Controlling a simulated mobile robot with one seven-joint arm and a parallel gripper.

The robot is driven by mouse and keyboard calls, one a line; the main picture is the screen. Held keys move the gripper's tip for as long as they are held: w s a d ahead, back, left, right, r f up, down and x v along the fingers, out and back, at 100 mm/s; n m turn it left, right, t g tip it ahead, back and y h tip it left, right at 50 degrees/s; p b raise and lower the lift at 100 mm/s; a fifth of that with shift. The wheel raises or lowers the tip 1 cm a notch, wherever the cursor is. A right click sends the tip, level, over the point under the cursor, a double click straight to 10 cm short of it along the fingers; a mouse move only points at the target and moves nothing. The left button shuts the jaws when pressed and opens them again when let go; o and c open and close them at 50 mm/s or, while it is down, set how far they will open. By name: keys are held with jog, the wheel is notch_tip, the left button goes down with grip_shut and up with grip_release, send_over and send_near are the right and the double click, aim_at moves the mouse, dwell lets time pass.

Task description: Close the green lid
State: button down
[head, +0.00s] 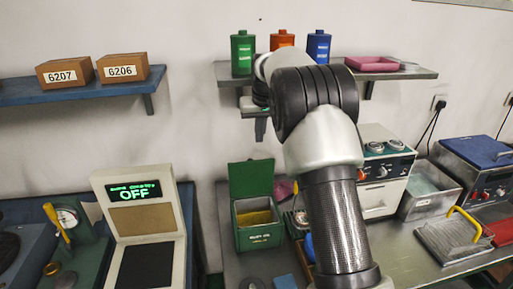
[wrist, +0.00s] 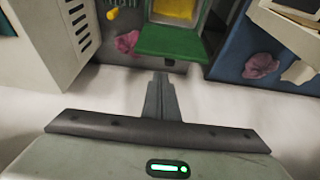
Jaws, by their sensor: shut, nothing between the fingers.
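The green box (head: 260,236) stands on the bench in the head view, with yellow material inside. Its green lid (head: 251,178) is open and stands roughly upright at the back of the box. In the wrist view the lid (wrist: 172,42) lies just beyond my fingertips, with the yellow inside of the box (wrist: 175,9) past it. My gripper (head: 260,137) points down above the lid in the head view, partly hidden by my arm. In the wrist view my gripper (wrist: 160,76) has its fingers together and empty, with a visible gap to the lid.
A shelf (head: 227,77) with green, orange and blue bottles is on the wall beside my gripper. A display stand (head: 140,215) reading OFF is left of the box. A pink cloth (wrist: 127,42) lies beside the box. My arm hides part of the bench to its right.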

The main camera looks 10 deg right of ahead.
jog(key=x, duration=0.9)
jog(key=shift+f+p, duration=0.35)
jog(key=shift+p, duration=0.05)
jog(key=shift+w, duration=0.1)
